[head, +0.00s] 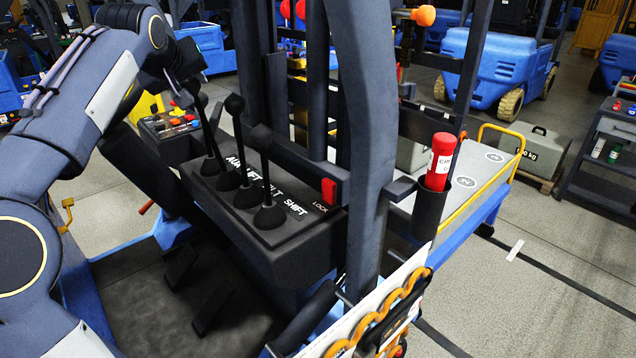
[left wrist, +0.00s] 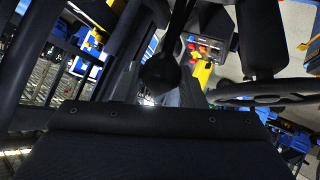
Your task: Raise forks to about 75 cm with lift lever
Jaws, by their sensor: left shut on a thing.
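A row of black ball-topped levers stands on a dark console (head: 300,240) lettered AUX, LIFT, TILT and SHIFT. The shift lever (head: 261,137) and tilt lever (head: 234,104) stand free. My left gripper (head: 188,88) is shut at the top of the levers at the left end, apparently on the lift lever (head: 203,101); the gripper partly hides which one. In the left wrist view, a black ball knob (left wrist: 160,75) on a shaft sits close in front of the gripper body. I cannot make out the forks or their height. My right gripper is out of view.
A red LOCK switch (head: 329,191) sits at the console's right. A thick post (head: 365,120) and a red cylinder (head: 440,160) in a dark holder stand further right. A yellow-railed grey platform (head: 480,175) lies beyond. A small coloured button panel (head: 170,124) is behind the levers.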

